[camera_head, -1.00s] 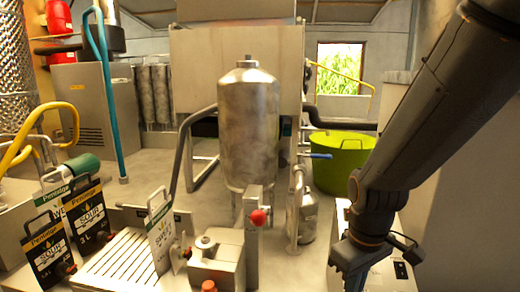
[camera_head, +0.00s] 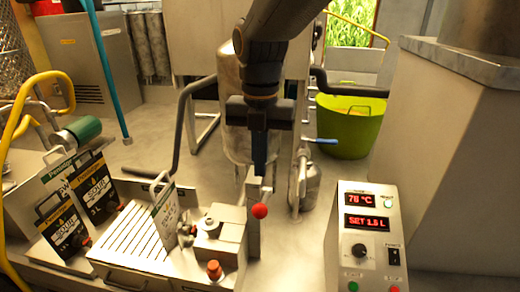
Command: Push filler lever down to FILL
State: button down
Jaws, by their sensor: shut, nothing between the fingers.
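The filler lever is a short metal rod with a red ball knob (camera_head: 260,211), at the top of a square metal post (camera_head: 252,240) beside the filler block. The ball hangs slightly below the rod's upper end. My gripper (camera_head: 259,168) is shut and empty, pointing down from above. Its tips appear just above the lever's rod and the red ball; I cannot tell whether they touch. My arm hides much of the steel tank (camera_head: 236,140) behind. No FILL marking is legible.
A control box (camera_head: 364,235) with red displays reading 70 °C and SET 1.5 L stands to the right. Pouches (camera_head: 166,213) and a slatted tray (camera_head: 130,235) are to the left. A green tub (camera_head: 348,130) stands behind on the right.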

aim_at(259, 209)
jog(key=shift+f+b, duration=4.25)
jog(key=shift+f, duration=0.7)
jog(key=shift+s+f+b, duration=0.25)
jog(key=shift+f+b, duration=0.25)
jog(key=shift+f, duration=0.2)
jog(key=shift+s+f+b, duration=0.25)
jog(key=shift+f+b, duration=0.25)
jog(key=shift+f, duration=0.2)
jog(key=shift+s+f+b, duration=0.15)
jog(key=shift+f+b, duration=0.35)
jog(key=shift+f, duration=0.55)
jog(key=shift+s+f+b, duration=0.15)
jog(key=shift+f+b, duration=0.3)
jog(key=shift+f, duration=0.55)
jog(key=shift+r, duration=0.15)
notch_tip(259, 209, up, 10)
jog(key=p, duration=0.8)
jog(key=shift+a, duration=0.1)
